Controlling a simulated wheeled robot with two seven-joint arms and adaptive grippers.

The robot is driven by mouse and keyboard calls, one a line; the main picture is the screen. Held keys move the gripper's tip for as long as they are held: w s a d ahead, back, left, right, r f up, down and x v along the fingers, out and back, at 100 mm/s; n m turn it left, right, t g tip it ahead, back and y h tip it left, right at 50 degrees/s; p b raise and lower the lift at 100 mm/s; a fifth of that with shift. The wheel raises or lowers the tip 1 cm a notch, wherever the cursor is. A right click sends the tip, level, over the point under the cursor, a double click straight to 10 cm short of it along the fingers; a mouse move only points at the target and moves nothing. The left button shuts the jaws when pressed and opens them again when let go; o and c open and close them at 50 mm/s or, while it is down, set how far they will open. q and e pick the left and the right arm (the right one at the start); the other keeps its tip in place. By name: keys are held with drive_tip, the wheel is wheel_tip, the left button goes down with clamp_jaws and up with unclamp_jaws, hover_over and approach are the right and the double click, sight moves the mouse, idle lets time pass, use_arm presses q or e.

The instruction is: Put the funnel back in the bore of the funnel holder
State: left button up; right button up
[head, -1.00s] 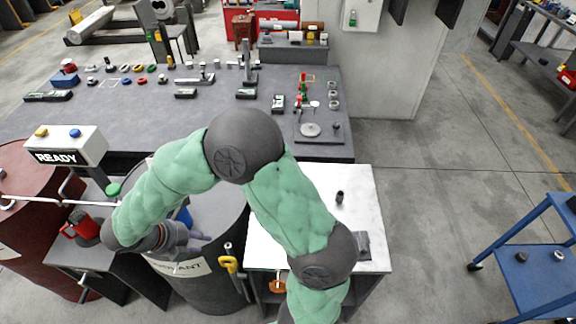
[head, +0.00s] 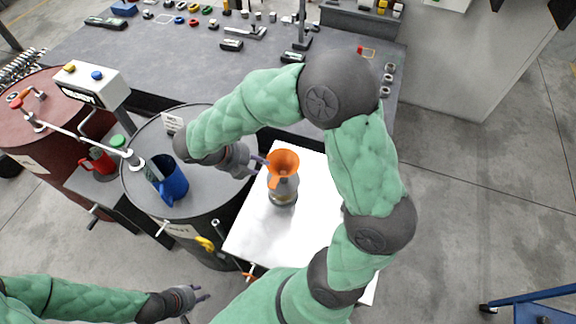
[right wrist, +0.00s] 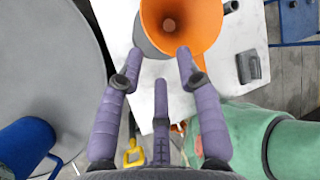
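An orange funnel (head: 283,161) sits mouth up in the top of a grey vessel (head: 283,192) on the white-topped table. In the right wrist view the funnel (right wrist: 205,22) fills the upper middle. My right gripper (head: 262,163) is at the funnel's left side. In the right wrist view my right gripper (right wrist: 160,62) has its fingers spread at the near rim, not closed round it; contact is unclear. My left gripper (head: 199,293) is low at the left, empty, fingers apart. A small dark cylinder (right wrist: 230,6) stands beyond the funnel; I cannot tell whether it is the funnel holder.
A blue jug (head: 172,180) stands on the grey barrel (head: 200,198) left of the table. A red barrel (head: 50,130) and a control box (head: 92,84) are further left. A dark block (right wrist: 248,66) lies on the white tabletop (head: 258,240). A workbench (head: 190,65) stands behind.

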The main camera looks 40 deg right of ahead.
sight(271, 166)
drive_tip(key=shift+w+b+x, duration=0.15)
drive_tip(key=shift+b+x, duration=0.3)
drive_tip(key=shift+x, duration=1.65)
drive_tip(key=shift+w+b+x, duration=0.2)
drive_tip(key=shift+b+x, duration=0.2)
drive_tip(key=shift+x, duration=1.75)
drive_tip(key=shift+r, duration=0.1)
clamp_jaws()
